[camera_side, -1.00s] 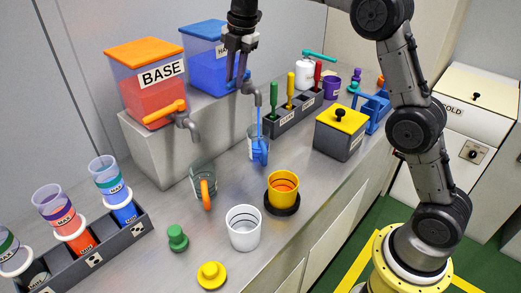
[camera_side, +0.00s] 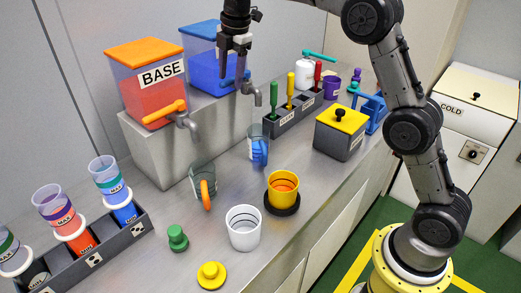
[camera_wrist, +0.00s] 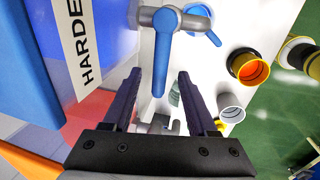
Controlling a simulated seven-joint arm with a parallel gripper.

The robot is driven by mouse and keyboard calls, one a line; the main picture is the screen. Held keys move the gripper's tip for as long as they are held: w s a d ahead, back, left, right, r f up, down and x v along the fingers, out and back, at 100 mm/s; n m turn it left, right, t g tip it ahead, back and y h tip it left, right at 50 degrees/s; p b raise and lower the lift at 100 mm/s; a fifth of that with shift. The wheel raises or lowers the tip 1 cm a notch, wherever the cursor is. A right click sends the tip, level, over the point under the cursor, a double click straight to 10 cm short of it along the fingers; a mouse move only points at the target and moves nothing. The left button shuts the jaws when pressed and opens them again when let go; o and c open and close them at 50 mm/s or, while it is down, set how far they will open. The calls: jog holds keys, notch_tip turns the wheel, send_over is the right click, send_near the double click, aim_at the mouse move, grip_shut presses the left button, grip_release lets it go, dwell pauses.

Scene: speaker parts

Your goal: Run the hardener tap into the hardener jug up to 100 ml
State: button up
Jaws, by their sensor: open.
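The blue hardener tank (camera_side: 207,73) stands on the raised ledge; its label shows partly in the wrist view (camera_wrist: 77,40). Its tap has a blue lever (camera_wrist: 160,60) and a grey spout (camera_side: 258,97). The hardener jug (camera_side: 257,135), clear with a blue handle, stands upright below the spout. No stream shows between spout and jug. The jug's level is too small to read. My gripper (camera_side: 234,62) is open above the tap, and in the wrist view (camera_wrist: 160,75) its fingers stand apart either side of the lever, apparently not touching it.
The base tank (camera_side: 148,90) with its orange-handled jug (camera_side: 203,178) is left. A yellow cup (camera_side: 282,187) on a black disc and a white cup (camera_side: 243,228) stand in front. A tool rack (camera_side: 285,122) and a grey box (camera_side: 338,140) are right of the jug.

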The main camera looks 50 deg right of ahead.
jog(key=a, duration=0.7)
jog(key=shift+s, duration=0.35)
dwell(0.4)
